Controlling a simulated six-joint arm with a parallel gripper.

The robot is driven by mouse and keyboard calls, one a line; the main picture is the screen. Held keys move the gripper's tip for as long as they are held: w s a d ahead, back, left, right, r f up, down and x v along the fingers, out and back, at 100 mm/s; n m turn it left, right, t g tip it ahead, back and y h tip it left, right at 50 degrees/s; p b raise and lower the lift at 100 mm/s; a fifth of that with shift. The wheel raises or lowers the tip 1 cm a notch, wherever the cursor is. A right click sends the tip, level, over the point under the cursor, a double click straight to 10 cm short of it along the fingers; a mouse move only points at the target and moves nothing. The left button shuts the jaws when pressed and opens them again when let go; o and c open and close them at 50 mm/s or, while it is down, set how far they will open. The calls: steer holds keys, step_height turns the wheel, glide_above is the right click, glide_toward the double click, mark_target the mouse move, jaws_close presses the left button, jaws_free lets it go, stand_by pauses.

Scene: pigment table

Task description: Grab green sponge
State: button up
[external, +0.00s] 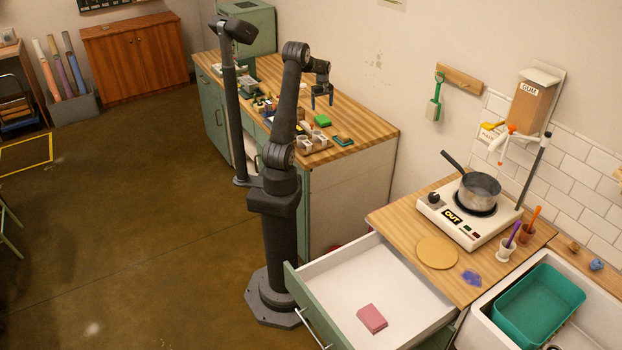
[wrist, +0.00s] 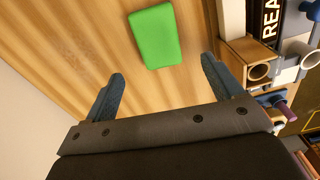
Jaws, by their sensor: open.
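The green sponge (external: 322,120) is a small bright green block lying flat on the wooden worktop. In the wrist view the green sponge (wrist: 156,36) lies ahead of my gripper, roughly between the lines of the two fingers and beyond their tips. My gripper (external: 322,102) hangs above the worktop near the sponge, pointing down. In the wrist view my gripper (wrist: 163,70) has its two blue fingers wide apart with nothing between them. The fingers do not appear to touch the sponge.
A wooden holder with round openings (wrist: 258,70) and other small items stand right of the sponge in the wrist view. A green-topped item (external: 343,141) lies near the worktop edge. An open drawer (external: 400,285) holds a pink block (external: 372,318). Bare wood (wrist: 75,45) lies left of the sponge.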

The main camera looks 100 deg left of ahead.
mark_target(323, 118)
step_height(323, 118, down, 3)
steer(key=shift+f, duration=0.1)
steer(key=f, duration=0.4)
steer(key=shift+w+d, duration=0.25)
steer(key=shift+w, duration=0.1)
steer(key=shift+f, duration=0.6)
steer(key=c, duration=1.1)
